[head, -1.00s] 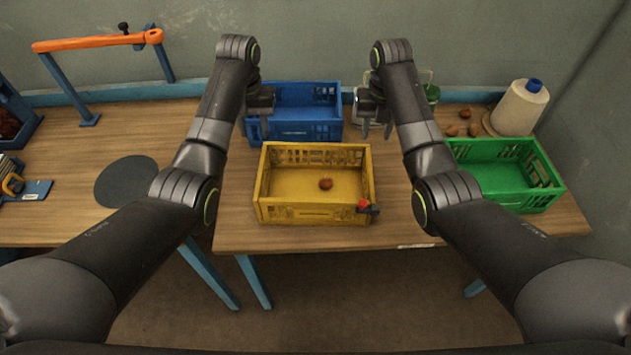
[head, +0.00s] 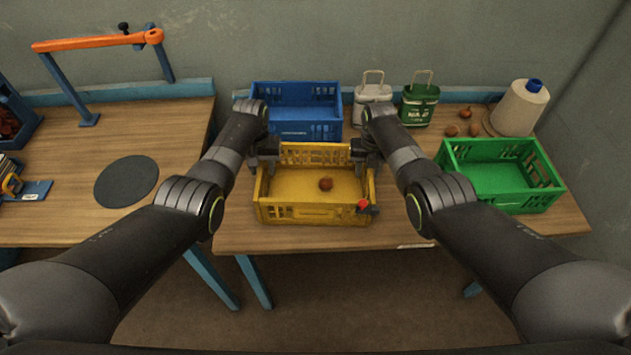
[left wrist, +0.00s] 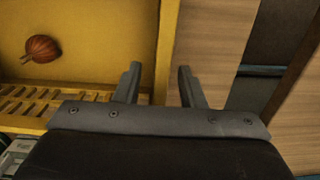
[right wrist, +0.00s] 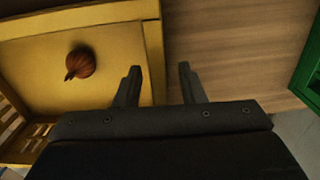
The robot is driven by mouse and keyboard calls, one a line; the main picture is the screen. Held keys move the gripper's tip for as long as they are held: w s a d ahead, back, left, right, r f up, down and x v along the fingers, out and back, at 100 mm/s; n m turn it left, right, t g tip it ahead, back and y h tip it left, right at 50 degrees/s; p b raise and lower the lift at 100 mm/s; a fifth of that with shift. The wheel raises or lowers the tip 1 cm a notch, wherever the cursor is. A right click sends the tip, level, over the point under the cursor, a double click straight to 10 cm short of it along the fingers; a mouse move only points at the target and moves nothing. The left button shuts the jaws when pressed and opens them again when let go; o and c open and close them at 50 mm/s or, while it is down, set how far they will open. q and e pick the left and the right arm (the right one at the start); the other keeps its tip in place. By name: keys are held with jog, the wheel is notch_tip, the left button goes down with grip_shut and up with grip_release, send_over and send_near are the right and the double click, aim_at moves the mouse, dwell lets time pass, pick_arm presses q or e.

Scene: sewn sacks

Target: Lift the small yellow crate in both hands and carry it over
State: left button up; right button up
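The small yellow crate (head: 312,213) stands on the wooden table in the middle of the head view, with a brown onion (head: 326,184) on its floor. My left gripper (head: 265,166) is at the crate's left wall. In the left wrist view its fingers (left wrist: 158,88) are apart, with the wall's rim running toward the gap. My right gripper (head: 364,164) is at the right wall. In the right wrist view its fingers (right wrist: 160,88) are apart, one on each side of the wall's line. Neither gripper is closed on the wall.
A blue crate (head: 297,130) stands just behind the yellow one. A green crate (head: 500,195) is to the right. A small red-and-black item (head: 366,207) is at the yellow crate's front right corner.

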pick_arm(q)
jog(key=shift+f, duration=0.6)
pick_arm(e)
jog(key=shift+f, duration=0.6)
pick_arm(q)
grip_shut()
pick_arm(e)
grip_shut()
